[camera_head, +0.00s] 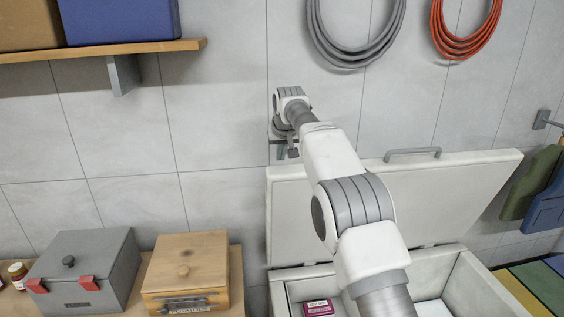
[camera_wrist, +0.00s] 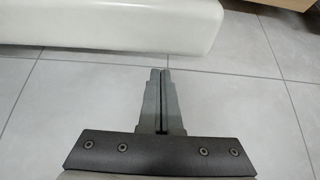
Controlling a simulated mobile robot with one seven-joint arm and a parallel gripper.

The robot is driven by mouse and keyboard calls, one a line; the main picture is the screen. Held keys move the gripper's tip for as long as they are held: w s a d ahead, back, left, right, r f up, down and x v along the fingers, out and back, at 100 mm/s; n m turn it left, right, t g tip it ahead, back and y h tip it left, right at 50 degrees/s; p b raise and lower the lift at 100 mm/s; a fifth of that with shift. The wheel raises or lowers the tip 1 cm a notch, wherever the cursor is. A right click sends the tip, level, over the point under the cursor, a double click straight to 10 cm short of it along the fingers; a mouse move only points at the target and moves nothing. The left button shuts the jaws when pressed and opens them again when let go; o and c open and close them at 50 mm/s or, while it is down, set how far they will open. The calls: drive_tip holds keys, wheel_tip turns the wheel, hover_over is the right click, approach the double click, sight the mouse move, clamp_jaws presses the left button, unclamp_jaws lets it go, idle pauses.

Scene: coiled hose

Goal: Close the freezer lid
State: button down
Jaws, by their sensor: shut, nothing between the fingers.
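The white freezer (camera_head: 475,290) stands at the lower right with its inside showing. Its lid (camera_head: 455,190) is open, tilted up near the wall, with a grey handle (camera_head: 412,153) on the top edge. My gripper (camera_head: 292,153) is near the lid's top left corner, left of the handle. In the wrist view my gripper (camera_wrist: 162,75) has its fingers together with nothing between them. A pale rounded edge (camera_wrist: 110,28), which looks like the lid, lies beyond the fingertips and apart from them in the picture. My arm hides part of the lid and the freezer's inside.
A grey box (camera_head: 85,270) and a wooden box (camera_head: 188,265) stand on a bench at the lower left. A shelf (camera_head: 150,48) juts out above. A grey coiled hose (camera_head: 350,55) and an orange one (camera_head: 465,45) hang on the wall. A small maroon package (camera_head: 318,308) lies inside the freezer.

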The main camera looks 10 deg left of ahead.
drive_tip(key=shift+s+d+f+b, duration=0.15)
drive_tip(key=shift+s+d+b, duration=0.05)
drive_tip(key=shift+s, duration=0.25)
drive_tip(key=shift+s+d+f+b, duration=0.1)
drive_tip(key=shift+s+d+b, duration=0.05)
drive_tip(key=shift+s, duration=0.25)
drive_tip(key=shift+f, duration=0.1)
